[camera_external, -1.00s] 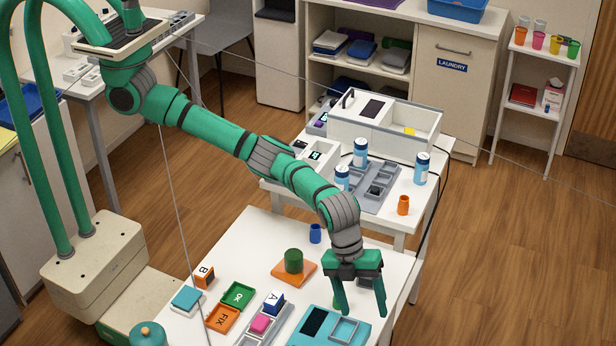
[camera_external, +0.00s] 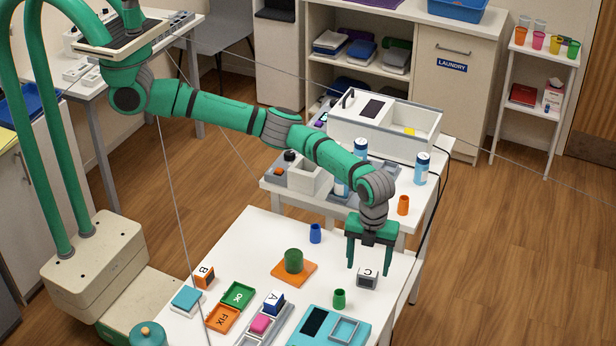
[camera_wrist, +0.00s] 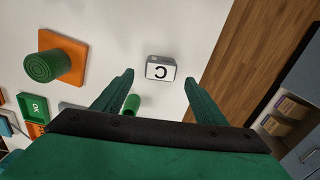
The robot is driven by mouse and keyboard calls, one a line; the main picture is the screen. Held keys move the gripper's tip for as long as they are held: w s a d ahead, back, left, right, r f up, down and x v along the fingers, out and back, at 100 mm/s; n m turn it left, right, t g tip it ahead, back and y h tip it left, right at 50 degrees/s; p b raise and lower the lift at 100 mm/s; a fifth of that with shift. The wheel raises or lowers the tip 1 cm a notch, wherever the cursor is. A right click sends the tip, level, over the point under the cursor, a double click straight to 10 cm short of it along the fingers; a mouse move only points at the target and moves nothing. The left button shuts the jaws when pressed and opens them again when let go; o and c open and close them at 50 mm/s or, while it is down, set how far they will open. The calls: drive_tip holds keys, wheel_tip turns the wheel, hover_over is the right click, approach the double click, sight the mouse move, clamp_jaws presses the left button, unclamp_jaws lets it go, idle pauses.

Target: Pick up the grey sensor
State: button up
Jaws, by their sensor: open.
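In the wrist view the grey box (camera_wrist: 161,68) shows upside down, between and just beyond the fingertips. My gripper (camera_external: 370,268) points down with its two green fingers apart and nothing between them. Its fingertips (camera_wrist: 160,78) appear above the box, one to each side in the picture. The exact height gap is unclear.
A green cylinder (camera_external: 293,260) on an orange plate, a blue cup (camera_external: 315,233) and a teal tray (camera_external: 306,340) are nearby. Table around the box is mostly clear. A second table (camera_external: 415,213) stands behind.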

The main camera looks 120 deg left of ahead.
sight(368, 273)
drive_tip(key=f, duration=0.5)
drive_tip(key=shift+a, duration=0.3)
drive_tip(key=shift+r, duration=0.1)
drive_tip(key=shift+c, duration=0.6)
drive_tip(key=c, duration=1.1)
